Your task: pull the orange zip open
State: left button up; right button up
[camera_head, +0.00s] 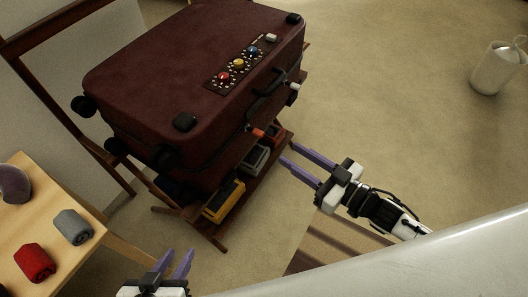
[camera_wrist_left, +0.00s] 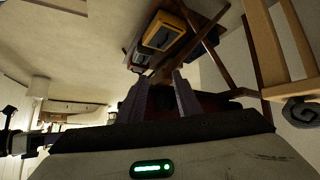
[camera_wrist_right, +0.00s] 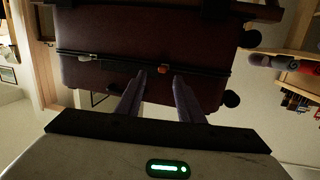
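The dark red suitcase (camera_head: 150,75) lies flat on a wooden rack. My left gripper (camera_head: 177,254) is open and empty, low in front of the rack.
Yellow (camera_head: 224,200), grey (camera_head: 254,159) and red boxes sit on the rack's lower shelf. A wooden table (camera_head: 75,270) with red (camera_head: 35,262) and grey (camera_head: 73,227) rolls is at left. A white bin (camera_head: 497,70) stands far right. Carpet at right is clear.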

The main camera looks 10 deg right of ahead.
aim_at(263, 135)
jog(key=w+a+n+y+b, duration=0.1)
jog(key=w+a, duration=0.1)
jog(key=w+a+y+b, duration=0.1)
jog(key=w+a, duration=0.1)
jog(key=w, duration=0.1)
jog(key=w+a+n+g+y+b, duration=0.1)
jog(key=w+a+b, duration=0.1)
jog(key=w, duration=0.1)
jog(key=shift+w+a+r+n, duration=0.1)
jog(key=shift+w+n, duration=0.15)
jog(key=shift+n, duration=0.05)
jog(key=shift+c, duration=0.2)
grip_shut()
